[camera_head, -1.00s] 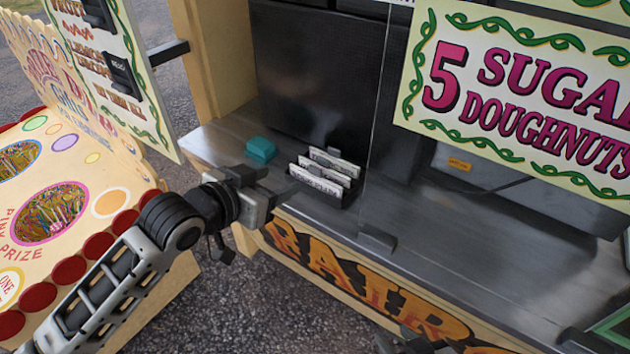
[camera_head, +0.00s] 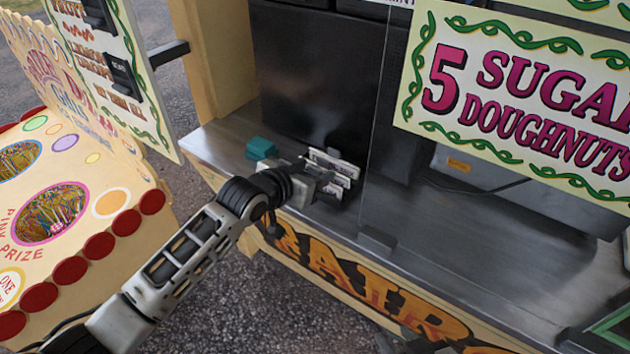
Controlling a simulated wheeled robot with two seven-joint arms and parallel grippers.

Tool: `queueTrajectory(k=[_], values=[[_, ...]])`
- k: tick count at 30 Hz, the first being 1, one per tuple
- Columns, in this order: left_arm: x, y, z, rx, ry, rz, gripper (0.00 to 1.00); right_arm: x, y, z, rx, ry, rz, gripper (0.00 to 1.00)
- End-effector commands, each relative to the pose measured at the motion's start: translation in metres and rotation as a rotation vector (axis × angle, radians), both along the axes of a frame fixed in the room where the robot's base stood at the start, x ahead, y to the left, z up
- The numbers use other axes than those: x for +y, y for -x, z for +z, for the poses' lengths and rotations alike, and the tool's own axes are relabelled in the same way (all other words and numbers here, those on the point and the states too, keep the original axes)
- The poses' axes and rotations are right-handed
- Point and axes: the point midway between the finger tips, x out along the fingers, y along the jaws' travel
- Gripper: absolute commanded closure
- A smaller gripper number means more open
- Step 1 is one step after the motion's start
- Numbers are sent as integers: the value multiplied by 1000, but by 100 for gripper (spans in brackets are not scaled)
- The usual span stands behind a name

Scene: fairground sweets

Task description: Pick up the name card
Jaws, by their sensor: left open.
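Several white name cards with dark print (camera_head: 334,160) stand upright in a small dark holder on the metal counter, in the middle of the head view. My left gripper (camera_head: 318,174) is open at the left and near side of these cards. It hides part of the front card and holder. Its fingers are small and partly hidden, so I cannot tell whether they touch a card.
A teal block (camera_head: 261,148) sits on the counter just left of my left gripper. A clear upright panel (camera_head: 385,110) stands right of the cards. The metal counter (camera_head: 450,240) is bare further right. A prize stall (camera_head: 120,205) stands at the left.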

Motion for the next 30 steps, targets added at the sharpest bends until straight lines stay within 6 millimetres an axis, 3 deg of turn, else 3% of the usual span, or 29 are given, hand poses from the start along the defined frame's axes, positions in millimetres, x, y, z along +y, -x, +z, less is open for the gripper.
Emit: queueTrajectory(k=[3,7,8,20,27,30], values=[[0,0,0,0,0,0,45,0,0,0,0,0,0,64],[0,0,0,0,0,0,82,0,0,0,1,1,-1,64],[0,0,0,0,0,0,85,0,0,0,1,1,-1,64],[0,0,4,-2,1,0,85,0,-1,0,0,-1,-2,64],[0,0,33,-7,2,-2,85,1,-1,-4,1,-2,-2,64],[1,16,50,-3,2,-2,85,1,-2,1,0,-3,-1,64]])
